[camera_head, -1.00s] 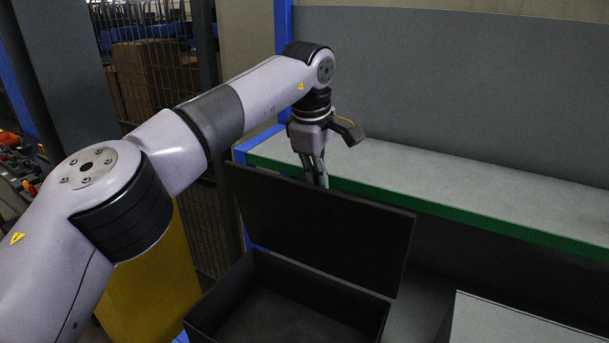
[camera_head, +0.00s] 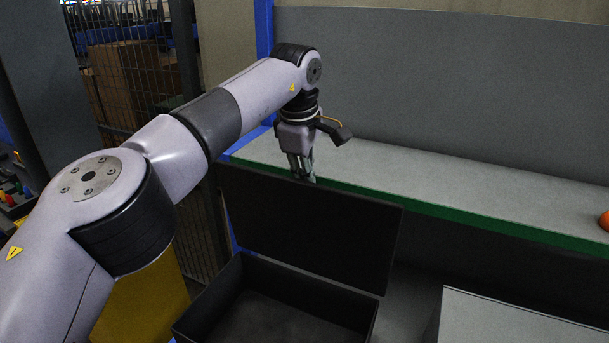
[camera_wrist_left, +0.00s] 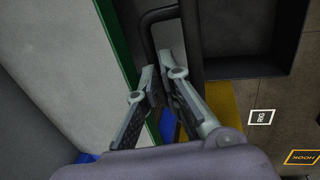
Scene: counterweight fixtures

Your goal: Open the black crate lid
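The black crate (camera_head: 230,296) stands open at the bottom middle of the head view, its dark inside showing. Its black lid (camera_head: 310,228) stands up, almost upright, along the crate's back side. My left gripper (camera_head: 302,178) is at the lid's top edge, on its far side, pointing down. In the left wrist view the lid (camera_wrist_left: 191,40) shows nearly edge-on, with a thin black handle (camera_wrist_left: 147,32) on it. My left fingers (camera_wrist_left: 163,82) are close together around the handle's near part, which they partly hide. My right gripper is not in view.
A grey shelf with a green front edge (camera_head: 470,218) runs behind the lid, close to the gripper. A light grey box (camera_head: 520,320) stands right of the crate. An orange thing (camera_head: 604,221) is on the shelf at the right edge. A wire fence stands at the left.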

